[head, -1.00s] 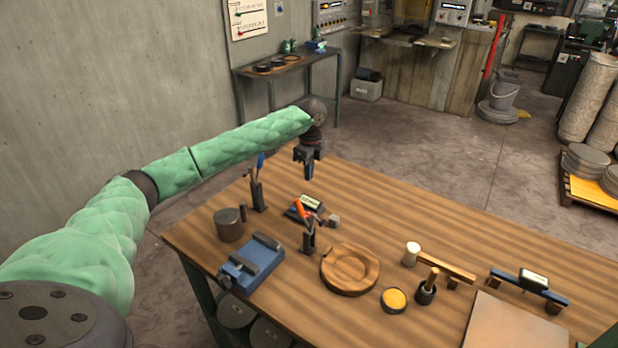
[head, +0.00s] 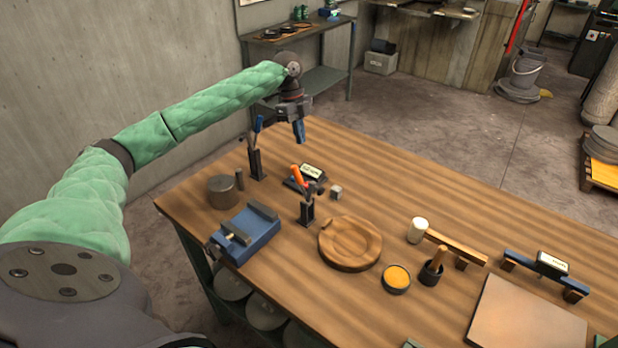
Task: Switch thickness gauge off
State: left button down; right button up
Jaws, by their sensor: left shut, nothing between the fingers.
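A small dark device with a pale display (head: 312,171) lies on the workbench, partly behind an orange-handled tool. A second display unit (head: 552,263) sits on a blue bar at the right. I cannot read either display well enough to tell which is the thickness gauge, or whether it is on. My left gripper (head: 299,134) is shut and empty, with blue fingers pointing down. It appears above the far left part of the bench, beyond the first device and apart from it. My right gripper is not in view.
The orange-handled tool stands in a black holder (head: 307,212), close in front of the first device. Another holder (head: 255,164) stands to its left. A blue vise (head: 246,236), a wooden bowl (head: 350,243) and a small metal cube (head: 336,192) are nearby. The bench's far middle is clear.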

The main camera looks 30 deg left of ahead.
pick_arm(q)
jog(key=shift+a, duration=0.15)
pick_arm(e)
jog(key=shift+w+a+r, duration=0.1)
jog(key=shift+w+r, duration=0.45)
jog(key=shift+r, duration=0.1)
pick_arm(q)
jog(key=p, duration=0.4)
send_over(306, 184)
jog(key=f, duration=0.6)
jog(key=w+f, duration=0.1)
jog(key=f, duration=0.2)
jog(key=shift+a+f, duration=0.25)
jog(key=shift+a, duration=0.1)
jog(key=f+p, duration=0.1)
jog(key=f, duration=0.2)
jog(key=shift+s+a+p, duration=0.1)
jog(key=shift+s+p, duration=0.25)
jog(key=shift+p, duration=0.05)
jog(key=shift+f, duration=0.4)
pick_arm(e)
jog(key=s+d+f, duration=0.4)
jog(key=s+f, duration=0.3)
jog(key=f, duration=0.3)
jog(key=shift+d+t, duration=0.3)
pick_arm(q)
jog(key=shift+s+f, duration=0.1)
jog(key=shift+f, duration=0.05)
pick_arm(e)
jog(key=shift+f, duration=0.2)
